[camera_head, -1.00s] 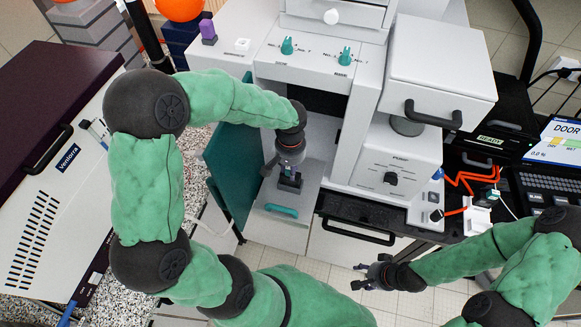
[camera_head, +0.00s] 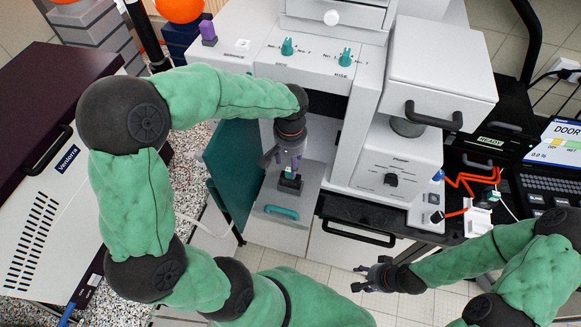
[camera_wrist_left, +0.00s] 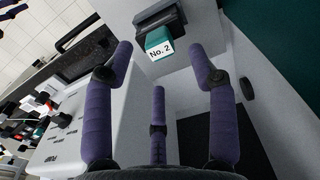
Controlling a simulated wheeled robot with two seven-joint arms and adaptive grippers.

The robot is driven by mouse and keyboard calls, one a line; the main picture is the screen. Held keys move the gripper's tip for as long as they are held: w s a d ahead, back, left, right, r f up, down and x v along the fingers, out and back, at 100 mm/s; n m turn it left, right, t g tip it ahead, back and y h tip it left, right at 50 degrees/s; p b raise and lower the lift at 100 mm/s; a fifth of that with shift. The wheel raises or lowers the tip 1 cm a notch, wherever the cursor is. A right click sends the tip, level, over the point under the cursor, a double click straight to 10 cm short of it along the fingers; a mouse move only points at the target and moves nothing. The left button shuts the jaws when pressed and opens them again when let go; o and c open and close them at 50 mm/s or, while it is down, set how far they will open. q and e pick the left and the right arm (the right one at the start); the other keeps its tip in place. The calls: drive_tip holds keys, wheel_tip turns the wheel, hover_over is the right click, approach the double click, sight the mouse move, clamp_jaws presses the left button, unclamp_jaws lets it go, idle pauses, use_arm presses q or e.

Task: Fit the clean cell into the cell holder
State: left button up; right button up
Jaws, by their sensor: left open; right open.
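A teal block with a white "No. 2" label, which looks like the cell (camera_wrist_left: 158,43), shows in the left wrist view at a dark holder (camera_wrist_left: 160,20). In the head view a small teal top (camera_head: 290,174) sits on the dark holder (camera_head: 290,184), on the pale ledge of the machine's open bay. I cannot tell how deeply the cell is seated. My left gripper (camera_head: 290,164) is just above it; in the wrist view its purple fingers (camera_wrist_left: 160,62) are spread and apart from the block. My right gripper (camera_head: 366,277) is open and empty over the floor.
The machine's white panel with two green knobs (camera_head: 316,50) overhangs the bay, and its teal door (camera_head: 230,165) stands open at the left. A white box with a dark handle (camera_head: 440,62) is at right.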

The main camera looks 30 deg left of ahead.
use_arm(q)
wheel_tip(320, 180, up, 7)
drive_tip(key=shift+f, duration=0.15)
idle(0.7)
